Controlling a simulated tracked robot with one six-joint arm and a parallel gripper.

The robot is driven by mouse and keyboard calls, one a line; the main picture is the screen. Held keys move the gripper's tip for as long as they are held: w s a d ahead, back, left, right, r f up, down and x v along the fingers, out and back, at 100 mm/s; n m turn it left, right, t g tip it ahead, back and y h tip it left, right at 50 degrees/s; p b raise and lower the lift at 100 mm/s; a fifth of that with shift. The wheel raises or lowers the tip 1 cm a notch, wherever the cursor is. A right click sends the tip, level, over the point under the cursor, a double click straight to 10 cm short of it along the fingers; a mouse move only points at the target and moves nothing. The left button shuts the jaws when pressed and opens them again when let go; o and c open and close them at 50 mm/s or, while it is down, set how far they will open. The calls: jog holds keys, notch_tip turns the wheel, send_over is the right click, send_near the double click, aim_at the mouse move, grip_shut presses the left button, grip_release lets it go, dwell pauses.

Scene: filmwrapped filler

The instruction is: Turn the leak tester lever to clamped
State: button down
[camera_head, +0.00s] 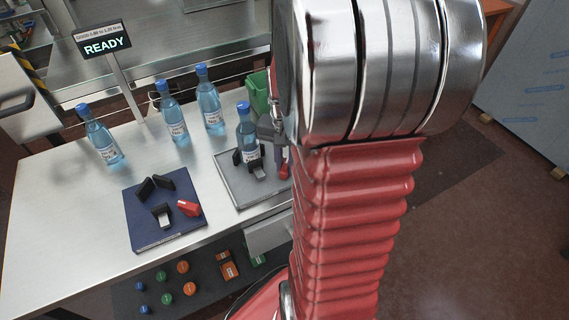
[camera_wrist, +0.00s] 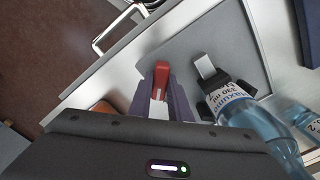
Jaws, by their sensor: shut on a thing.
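My gripper (camera_wrist: 162,92) is shut on a red lever (camera_wrist: 161,70), with its two dark purple fingers on either side of it. The lever sits on a grey plate (camera_wrist: 190,50). In the head view the lever (camera_head: 284,171) shows at the plate's right edge, and my arm hides part of that area. On the same plate (camera_head: 232,186), a blue-capped bottle (camera_head: 248,135) stands among black blocks; it also shows right of my gripper in the wrist view (camera_wrist: 250,120). A sign (camera_head: 105,43) at the back reads READY.
A blue plate (camera_head: 150,236) with black blocks and another red lever (camera_head: 188,208) lies to the left. Several more bottles (camera_head: 172,115) stand behind. A green bin (camera_head: 258,92) is near my arm. A dark panel with coloured buttons (camera_head: 183,267) is at the front.

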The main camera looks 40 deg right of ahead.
jog(key=shift+a, duration=0.15)
dwell(0.3)
jog(key=c, duration=1.6)
grip_release()
jog(key=shift+c, duration=0.2)
notch_tip(320, 180, up, 14)
jog(key=shift+f, duration=0.15)
jog(key=shift+w, duration=0.1)
